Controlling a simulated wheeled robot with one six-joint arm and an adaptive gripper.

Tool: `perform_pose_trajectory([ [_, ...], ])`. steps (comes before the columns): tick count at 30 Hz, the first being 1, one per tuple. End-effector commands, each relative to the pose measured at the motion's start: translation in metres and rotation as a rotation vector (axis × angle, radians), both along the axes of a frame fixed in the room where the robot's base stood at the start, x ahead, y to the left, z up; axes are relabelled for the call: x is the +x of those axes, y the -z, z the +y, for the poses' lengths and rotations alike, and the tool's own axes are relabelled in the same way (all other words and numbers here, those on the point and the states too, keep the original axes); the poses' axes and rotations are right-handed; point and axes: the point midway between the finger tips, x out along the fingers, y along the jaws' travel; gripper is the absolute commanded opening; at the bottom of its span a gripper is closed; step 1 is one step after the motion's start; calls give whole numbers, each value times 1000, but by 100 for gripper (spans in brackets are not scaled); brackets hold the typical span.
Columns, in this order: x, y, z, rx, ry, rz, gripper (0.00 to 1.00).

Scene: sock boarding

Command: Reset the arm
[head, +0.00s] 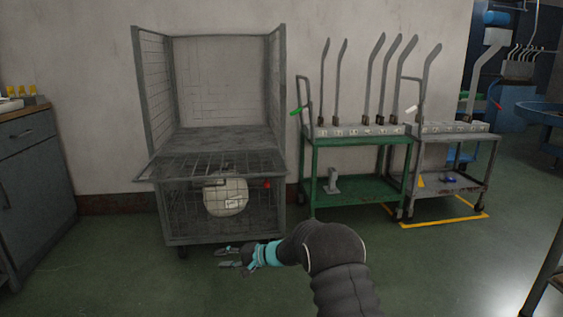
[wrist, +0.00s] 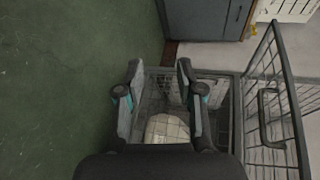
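My gripper (head: 229,257) shows in the head view at the end of my dark arm, low in front of the wire cage trolley (head: 222,165). Its two fingers are spread apart with nothing between them. In the wrist view my gripper (wrist: 158,75) is also open, its fingers pointing away over the trolley's mesh. A pale rounded thing (head: 226,196) sits behind the mesh in the lower part of the trolley.
A green cart (head: 355,190) with upright grey boards stands right of the trolley. A grey cart (head: 455,180) with more boards stands beside it, by yellow floor lines. A dark cabinet (head: 35,165) is at the left. The green floor (head: 120,265) in front is clear.

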Motion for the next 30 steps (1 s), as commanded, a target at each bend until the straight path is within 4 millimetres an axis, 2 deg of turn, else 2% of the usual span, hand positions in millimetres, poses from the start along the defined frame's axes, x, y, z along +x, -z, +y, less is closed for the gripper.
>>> perform_pose_trajectory([
  [1,-20,-8,-8,-61,-33,32,37],
  [3,-48,-13,-22,-152,-75,76,37],
  [12,-153,-53,-95,-498,-177,158,37],
  [21,-240,-103,-176,-790,-201,130,37],
  [30,-318,-150,-249,-1037,-185,38,37],
])
